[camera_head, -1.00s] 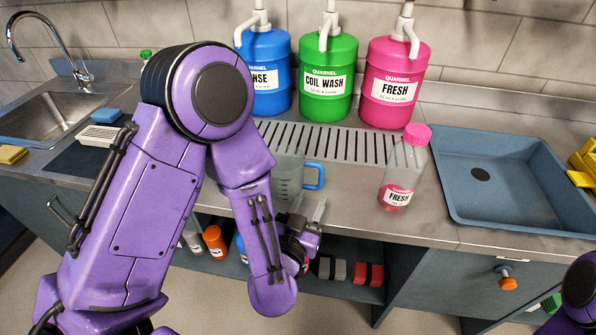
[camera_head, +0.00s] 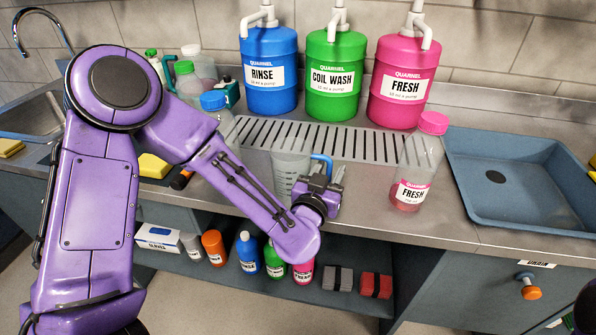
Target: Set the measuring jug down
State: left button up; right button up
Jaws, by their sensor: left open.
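The clear measuring jug (camera_head: 289,174) with a blue handle stands upright on the steel counter (camera_head: 372,212), at the front edge of the slotted drain grille. My left gripper (camera_head: 332,173) is open at the jug's right side, close to the blue handle. Its fingers point up and away from me and partly cover the handle. I cannot tell whether a finger touches the handle. The jug's lower right part is hidden behind the gripper. My right gripper is not in view; only a bit of my right arm shows at the lower right edge.
A FRESH bottle (camera_head: 414,165) with a pink cap stands right of the gripper. Blue RINSE (camera_head: 269,70), green COIL WASH (camera_head: 343,75) and pink FRESH (camera_head: 402,82) pump containers stand behind the grille (camera_head: 350,144). A blue-grey tray (camera_head: 470,205) lies at the right.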

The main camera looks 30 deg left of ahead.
pick_arm(q)
grip_shut()
